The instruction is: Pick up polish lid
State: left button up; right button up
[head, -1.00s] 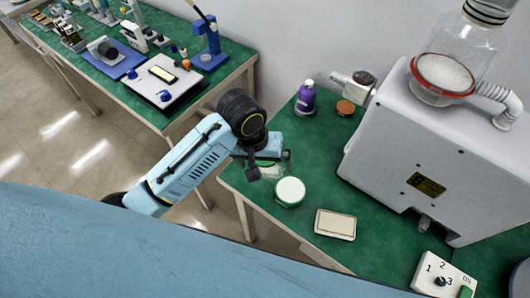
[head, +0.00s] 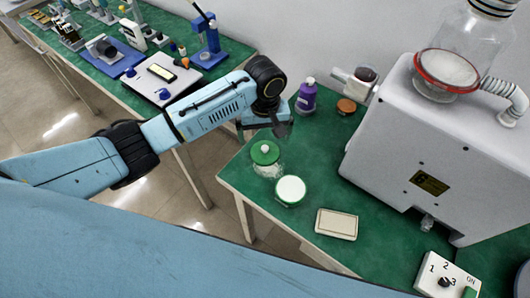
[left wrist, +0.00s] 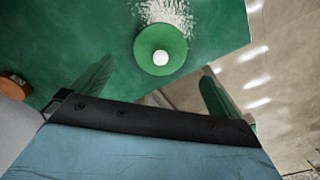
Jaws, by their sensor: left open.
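My right gripper is not in view.
A purple bottle (head: 306,97) and an orange-brown disc (head: 346,106) stand behind. A cream rectangular dish (head: 336,224) lies in front. A large grey machine (head: 430,150) fills the right side. The green tabletop between jars and machine is clear.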

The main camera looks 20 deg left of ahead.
aim_at(265, 147)
pick_arm(q)
jog(key=shift+s+d+f+b, duration=0.1)
jog(key=shift+f+b, duration=0.15)
jog(key=shift+f, duration=1.15)
jog(key=shift+s+f+b, duration=0.1)
jog(key=shift+f+b, duration=0.15)
jog(key=shift+f, duration=1.1)
jog(key=shift+c, duration=0.3)
jog(key=c, duration=1)
